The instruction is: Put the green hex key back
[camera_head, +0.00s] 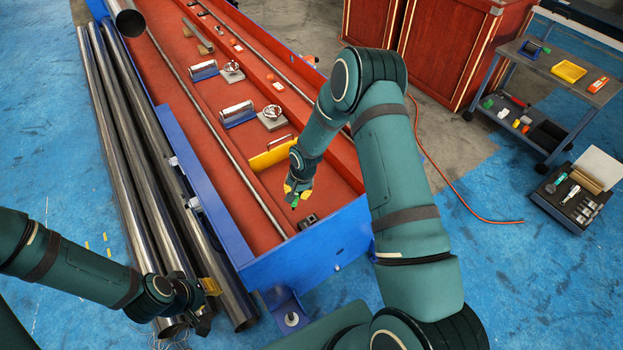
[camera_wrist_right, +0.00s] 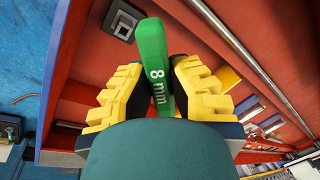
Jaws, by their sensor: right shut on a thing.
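In the head view, a small green tip (camera_head: 294,205) shows below my right gripper (camera_head: 297,190). That gripper is shut on the key above the red bed of the blue-sided machine. The key's far end is cut off or hidden. My left gripper (camera_head: 210,287) is at the lower left, over the steel tubes; its finger opening is too small to tell.
Steel tubes (camera_head: 112,110) lie along the machine's left side. A yellow plate (camera_head: 271,156) and clamp rollers (camera_head: 237,114) stand in the red bed (camera_head: 232,175). An open black tool case (camera_head: 548,199) is on the floor at right, near a grey cart (camera_head: 540,65). Wooden crates (camera_head: 450,45) stand behind.

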